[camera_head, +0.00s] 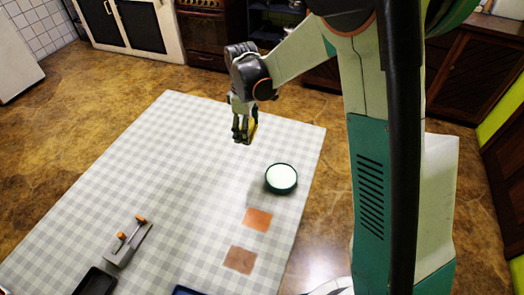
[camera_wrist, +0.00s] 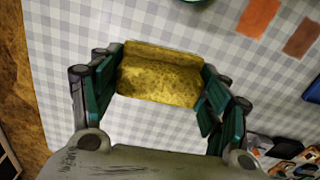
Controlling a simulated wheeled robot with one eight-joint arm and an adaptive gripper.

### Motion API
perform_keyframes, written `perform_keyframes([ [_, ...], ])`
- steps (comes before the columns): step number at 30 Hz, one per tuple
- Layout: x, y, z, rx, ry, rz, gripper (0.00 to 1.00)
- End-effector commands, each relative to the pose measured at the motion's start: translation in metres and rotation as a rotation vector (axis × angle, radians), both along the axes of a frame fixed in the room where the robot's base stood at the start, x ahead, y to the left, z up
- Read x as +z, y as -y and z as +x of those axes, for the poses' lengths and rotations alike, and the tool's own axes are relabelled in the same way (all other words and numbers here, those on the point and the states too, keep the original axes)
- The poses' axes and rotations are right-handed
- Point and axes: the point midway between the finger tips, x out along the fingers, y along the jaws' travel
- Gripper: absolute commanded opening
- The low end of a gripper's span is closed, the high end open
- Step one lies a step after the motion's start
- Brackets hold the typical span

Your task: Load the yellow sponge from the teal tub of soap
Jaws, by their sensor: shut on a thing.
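My gripper (camera_head: 243,137) is above the far part of the checked table, shut on the yellow sponge (camera_head: 253,128). In the wrist view the sponge (camera_wrist: 160,78) sits between the two green fingers of my gripper (camera_wrist: 160,85), with a paler strip along its upper edge. The teal tub (camera_head: 281,188) stands on the table, below and to the right of my gripper in the head view. Its round top shows a pale, whitish-green surface. In the wrist view only a sliver of the tub's rim (camera_wrist: 190,2) shows at the top edge.
Two orange-brown squares, one brighter (camera_head: 257,219) and one duller (camera_head: 239,260), lie in front of the tub. A grey holder with orange-ended parts (camera_head: 127,242) is at the left front. A black tray (camera_head: 96,282) and a blue-edged tray (camera_head: 187,291) are at the near edge. The table's left middle is clear.

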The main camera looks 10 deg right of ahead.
Motion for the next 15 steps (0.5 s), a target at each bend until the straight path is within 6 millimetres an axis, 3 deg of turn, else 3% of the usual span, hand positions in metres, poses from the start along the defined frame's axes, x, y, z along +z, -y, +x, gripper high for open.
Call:
perform_keyframes([
  [3, -0.027, 0.037, -0.014, -0.009, 0.029, -0.014, 0.51],
  [9, -0.059, 0.089, -0.043, -0.013, 0.076, -0.04, 0.51],
  [15, -0.074, 0.115, -0.06, -0.011, 0.101, -0.06, 0.51],
])
